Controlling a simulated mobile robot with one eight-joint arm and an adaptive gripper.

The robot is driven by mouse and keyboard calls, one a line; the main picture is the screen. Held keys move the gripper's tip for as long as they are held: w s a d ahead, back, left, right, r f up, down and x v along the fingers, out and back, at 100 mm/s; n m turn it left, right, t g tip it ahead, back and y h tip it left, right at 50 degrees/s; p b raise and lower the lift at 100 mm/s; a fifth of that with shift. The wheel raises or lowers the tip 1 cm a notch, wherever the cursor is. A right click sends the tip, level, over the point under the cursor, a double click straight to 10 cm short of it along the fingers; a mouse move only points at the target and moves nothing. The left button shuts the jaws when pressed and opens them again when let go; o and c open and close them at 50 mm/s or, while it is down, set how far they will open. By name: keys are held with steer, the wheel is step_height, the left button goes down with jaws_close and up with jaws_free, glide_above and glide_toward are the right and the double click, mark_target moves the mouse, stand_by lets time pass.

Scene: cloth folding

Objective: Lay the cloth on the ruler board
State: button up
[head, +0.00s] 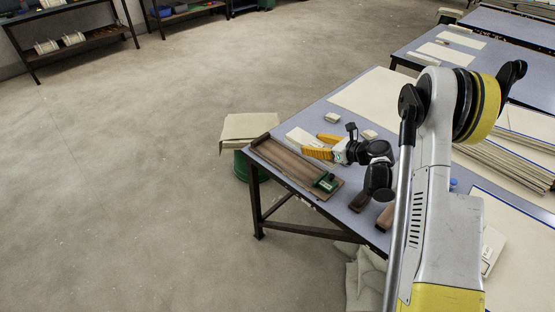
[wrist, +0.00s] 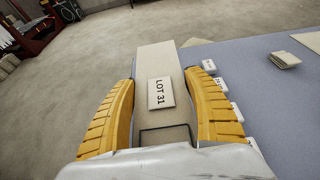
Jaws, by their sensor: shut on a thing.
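My gripper (head: 323,146) has yellow ribbed fingers and is over the blue-grey table near its left end. It is shut on a cream, flat, strip-like cloth (head: 300,136). In the wrist view the cloth (wrist: 155,60) lies between the two fingers and runs away from me, with a pale label reading "LOT 31" on it. Whether it touches the table is hard to tell. The brown ruler board (head: 290,163) lies along the table's near-left edge, with a raised dark rim and a small green piece on its near end. My gripper is just beyond the board, apart from it.
Small cream blocks (head: 332,118) and a large pale sheet (head: 365,95) lie farther back on the table. Small white tags (wrist: 208,66) sit beside the right finger. A cream cloth covers a green bin (head: 241,167) by the table's left corner. Open floor lies left.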

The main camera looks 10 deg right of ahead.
steer(key=b, duration=0.3)
glide_above(289, 160)
step_height(289, 160, down, 6)
steer(key=shift+f, duration=0.1)
step_height(289, 160, down, 4)
steer(key=b, duration=0.2)
steer(key=shift+a+b, duration=0.1)
steer(key=shift+b, duration=0.25)
steer(key=o, duration=1.2)
steer(key=shift+o, duration=0.2)
